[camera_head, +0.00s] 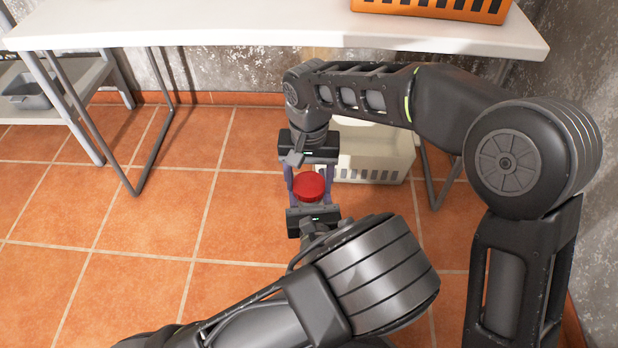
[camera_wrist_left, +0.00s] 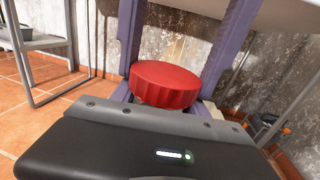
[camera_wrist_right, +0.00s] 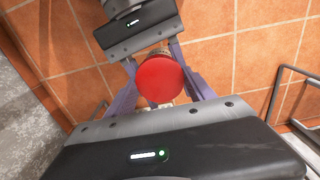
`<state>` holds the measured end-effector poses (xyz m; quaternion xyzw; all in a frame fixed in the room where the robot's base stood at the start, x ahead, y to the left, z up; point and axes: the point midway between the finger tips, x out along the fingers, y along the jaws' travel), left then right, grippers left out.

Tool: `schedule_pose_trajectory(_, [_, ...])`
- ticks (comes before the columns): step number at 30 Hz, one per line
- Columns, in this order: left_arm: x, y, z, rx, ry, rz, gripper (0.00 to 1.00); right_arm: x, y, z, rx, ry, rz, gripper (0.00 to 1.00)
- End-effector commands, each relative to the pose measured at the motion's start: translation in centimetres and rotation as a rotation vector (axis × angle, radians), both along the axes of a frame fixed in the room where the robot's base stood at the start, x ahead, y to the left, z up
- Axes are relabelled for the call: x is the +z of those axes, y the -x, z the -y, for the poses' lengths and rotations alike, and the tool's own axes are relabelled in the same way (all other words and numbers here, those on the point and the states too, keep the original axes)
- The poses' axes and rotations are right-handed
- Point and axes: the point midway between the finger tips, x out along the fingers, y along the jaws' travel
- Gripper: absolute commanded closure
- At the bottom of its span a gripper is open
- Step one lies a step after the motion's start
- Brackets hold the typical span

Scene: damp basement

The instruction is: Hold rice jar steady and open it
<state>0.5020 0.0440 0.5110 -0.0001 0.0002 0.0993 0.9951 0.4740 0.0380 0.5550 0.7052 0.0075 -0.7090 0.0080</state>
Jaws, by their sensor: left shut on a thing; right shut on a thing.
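The rice jar's round red lid (camera_head: 309,186) shows between my two grippers, in the middle of the head view. It fills the centre of the left wrist view (camera_wrist_left: 165,84) and of the right wrist view (camera_wrist_right: 160,79). The jar's body is almost wholly hidden under the lid and behind the fingers. My left gripper (camera_head: 311,203) comes from the near side, its purple fingers shut on the jar below the lid. My right gripper (camera_head: 309,172) comes from the far side and above, its purple fingers shut at the lid's sides. The lid sits on the jar.
A white table (camera_head: 250,35) stands behind, with an orange slotted crate (camera_head: 430,10) on it. A cream basket (camera_head: 365,165) is on the tiled floor just behind my grippers. A grey shelf (camera_head: 60,105) with a tray (camera_head: 28,92) is at the left. Open floor lies left.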

Motion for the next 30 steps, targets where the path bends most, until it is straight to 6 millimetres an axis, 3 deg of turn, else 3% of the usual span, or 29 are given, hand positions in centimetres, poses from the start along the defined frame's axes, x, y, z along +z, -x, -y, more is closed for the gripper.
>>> schedule_pose_trajectory(7, [0.04,-0.02,-0.07,0.002,0.0,0.001,1.0,0.01,0.0,0.08,0.105,0.0,-0.001,0.86])
schedule_pose_trajectory(18, [0.03,-0.01,-0.08,0.002,0.0,0.001,1.0,0.04,0.0,0.07,0.813,-0.003,-0.003,0.86])
schedule_pose_trajectory(30, [0.06,-0.02,-0.05,0.001,0.0,0.002,1.0,0.05,-0.01,0.09,0.838,-0.002,-0.003,0.86])
